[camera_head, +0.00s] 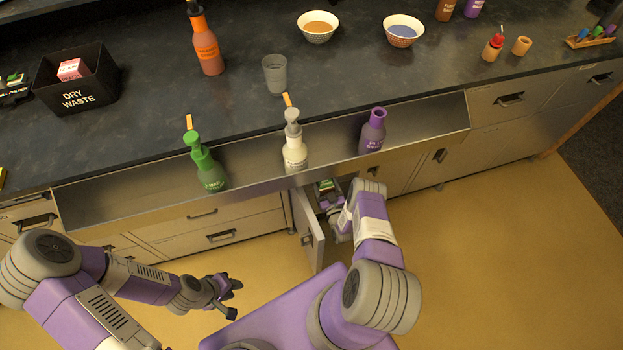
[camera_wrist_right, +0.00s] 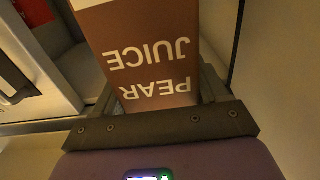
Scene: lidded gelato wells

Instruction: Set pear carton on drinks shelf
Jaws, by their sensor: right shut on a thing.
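The pear carton (camera_wrist_right: 150,40), brown with "PEAR JUICE" lettering and a pale band, fills the middle of the right wrist view. My right gripper (camera_wrist_right: 160,98) is shut on it, one finger along each side; the carton's far end is cut off by the frame. In the head view my right arm reaches down into an opened cabinet under the counter, and its forearm hides most of the gripper and carton. The drinks shelf cannot be clearly made out. My left gripper (camera_head: 231,298) is open and empty above the floor, away from the cabinet.
The cabinet door (camera_head: 308,230) stands open left of my right forearm. A small green-topped item (camera_head: 326,187) shows inside the cabinet. Green (camera_head: 207,165), white (camera_head: 294,146) and purple (camera_head: 372,132) bottles stand along the counter's front ledge. A dry-waste bin (camera_head: 77,82) sits at left.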

